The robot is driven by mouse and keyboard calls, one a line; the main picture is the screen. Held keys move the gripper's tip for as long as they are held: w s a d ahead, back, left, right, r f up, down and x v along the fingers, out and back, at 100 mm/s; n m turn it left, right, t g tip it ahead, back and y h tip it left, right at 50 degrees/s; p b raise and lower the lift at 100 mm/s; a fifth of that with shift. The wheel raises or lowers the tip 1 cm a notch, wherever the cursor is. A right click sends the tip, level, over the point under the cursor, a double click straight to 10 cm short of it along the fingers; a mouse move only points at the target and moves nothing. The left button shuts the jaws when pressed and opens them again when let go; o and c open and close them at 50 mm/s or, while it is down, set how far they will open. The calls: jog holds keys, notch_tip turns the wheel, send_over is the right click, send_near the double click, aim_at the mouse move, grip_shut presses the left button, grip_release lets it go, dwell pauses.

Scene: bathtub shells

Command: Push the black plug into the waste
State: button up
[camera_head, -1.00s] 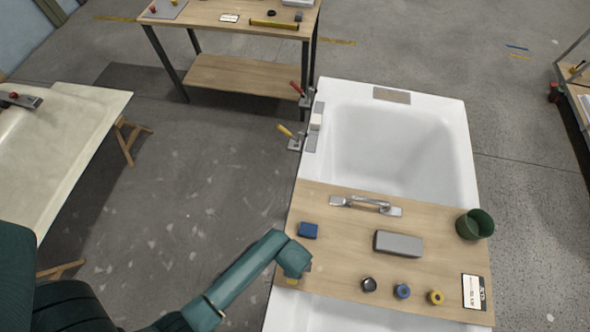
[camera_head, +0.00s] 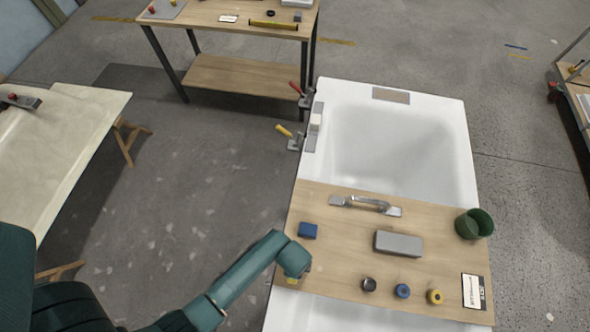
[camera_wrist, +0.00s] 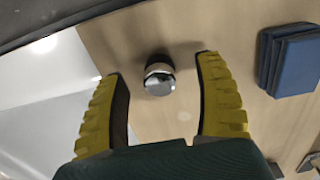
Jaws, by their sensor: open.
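My gripper (camera_wrist: 162,95) is open, with two ribbed yellow fingers. In the wrist view a small round chrome-topped piece with a dark collar (camera_wrist: 158,78) stands on the wooden board between the fingers, with gaps on both sides. My arm hides this piece in the head view, where my gripper (camera_head: 292,281) is over the board's left edge. A small black round piece (camera_head: 369,285) stands on the board to its right. I cannot tell which of the two is the plug. I cannot make out a waste opening in the tub.
The board (camera_head: 440,260) spans the white tub (camera_head: 455,150). It carries a blue block (camera_head: 308,230), a grey block (camera_head: 398,243), a metal handle (camera_head: 366,204), blue (camera_head: 402,291) and yellow (camera_head: 435,297) round pieces, a green cup (camera_head: 474,223) and a card (camera_head: 473,291).

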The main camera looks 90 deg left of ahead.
jog(key=shift+r, duration=0.1)
dwell(0.4)
grip_shut()
dwell(0.4)
jog(key=shift+p, duration=0.3)
notch_tip(320, 180, up, 8)
jog(key=p, duration=0.8)
jog(key=shift+p, duration=0.3)
